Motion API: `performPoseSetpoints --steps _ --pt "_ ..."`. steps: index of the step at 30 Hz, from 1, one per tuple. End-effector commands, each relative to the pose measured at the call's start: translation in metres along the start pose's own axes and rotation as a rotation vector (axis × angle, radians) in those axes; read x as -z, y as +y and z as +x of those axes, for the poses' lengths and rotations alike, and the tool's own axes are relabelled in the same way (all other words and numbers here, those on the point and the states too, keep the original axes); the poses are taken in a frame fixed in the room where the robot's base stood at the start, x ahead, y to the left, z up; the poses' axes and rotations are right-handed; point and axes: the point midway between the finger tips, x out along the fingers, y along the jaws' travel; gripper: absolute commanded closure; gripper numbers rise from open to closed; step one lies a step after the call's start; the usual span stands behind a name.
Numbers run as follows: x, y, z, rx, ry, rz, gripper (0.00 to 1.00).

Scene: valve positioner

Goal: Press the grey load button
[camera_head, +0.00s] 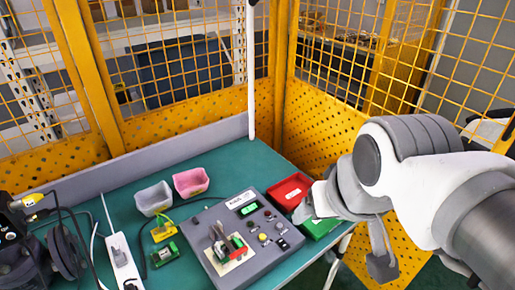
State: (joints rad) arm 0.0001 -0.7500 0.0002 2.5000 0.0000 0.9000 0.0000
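The grey control box (225,256) lies on the green table top, just below the middle of the picture. Its right part carries a small green display (249,209) and several small round buttons, one of them yellow (262,238). The buttons are too small to tell surely which is the grey load button. A fixture with red and green parts (229,247) sits on the box's left part. My gripper (302,213) is right of the box, apart from the buttons in the picture, in front of the table's right end. Its fingers are not clear enough to show their opening.
A red tray (290,191) and a green tray (320,228) lie right of the box, partly behind my gripper. Grey (153,199) and pink (190,182) bins stand behind left. A power strip (122,262) and cables lie left. Yellow mesh fencing (190,110) encloses the table's back.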

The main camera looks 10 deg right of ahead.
Motion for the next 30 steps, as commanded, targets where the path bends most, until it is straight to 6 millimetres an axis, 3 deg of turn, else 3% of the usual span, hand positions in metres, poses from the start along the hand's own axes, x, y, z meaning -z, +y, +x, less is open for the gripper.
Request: performPoseSetpoints --steps 2,12,30 --pt "0.0000 0.0000 0.0000 0.000 0.000 0.000 0.39" --pt "0.0000 0.0000 0.0000 0.000 0.000 0.000 1.00" --pt "0.0000 0.0000 0.0000 0.000 0.000 0.000 1.00"
